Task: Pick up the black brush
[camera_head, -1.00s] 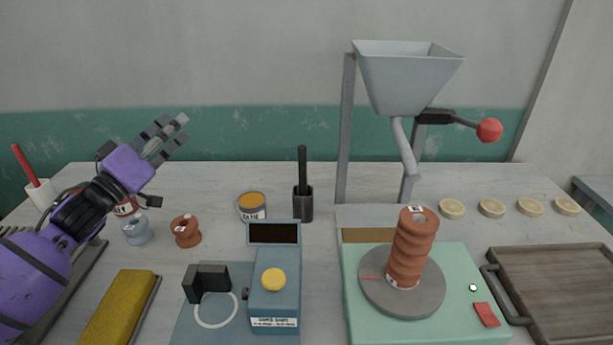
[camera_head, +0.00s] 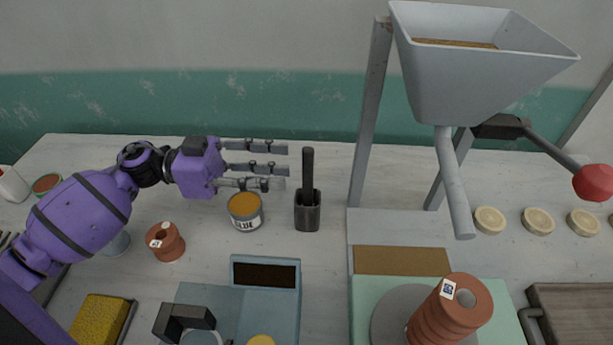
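The black brush (camera_head: 308,168) stands upright in a small dark square holder (camera_head: 307,214) near the middle of the table. My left gripper (camera_head: 284,165) comes in from the left, level with the brush handle in the picture. Its grey fingers point right and are spread apart with nothing between them. The fingertips end just left of the handle, with a small gap in the picture. My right gripper is not in view.
A glue can (camera_head: 245,212) stands just left of the holder, below my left fingers in the picture. A hopper (camera_head: 470,75) on posts rises to the right. A blue device (camera_head: 265,275) and a brown spool (camera_head: 165,242) are nearer. Clay discs (camera_head: 538,221) lie far right.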

